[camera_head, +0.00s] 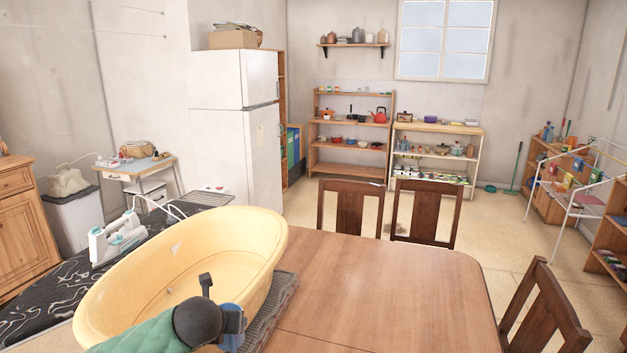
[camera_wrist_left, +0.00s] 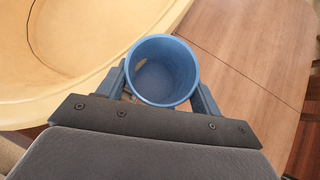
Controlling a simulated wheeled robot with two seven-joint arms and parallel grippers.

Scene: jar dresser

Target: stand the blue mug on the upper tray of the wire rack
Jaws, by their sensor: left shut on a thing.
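The blue mug (camera_wrist_left: 162,75) is between the two fingers of my left gripper (camera_wrist_left: 163,88), which is shut on it. In the left wrist view I look down into the empty mug. In the head view a small part of the blue mug (camera_head: 231,341) shows beside my left gripper (camera_head: 232,326), low in front of the yellow tub, over the table's near left side. Most of the mug is hidden there by my wrist. A white wire rack (camera_head: 572,197) with thin rails and trays appears to stand on the floor at the far right. My right gripper is not in view.
The large yellow tub (camera_head: 183,262) is beside my left gripper. The wooden table (camera_head: 390,290) is bare to the right. Several brown chairs, including one at front right (camera_head: 541,312), stand around it. An iron (camera_head: 117,238) is on the dark patterned board at left. Open floor lies beyond.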

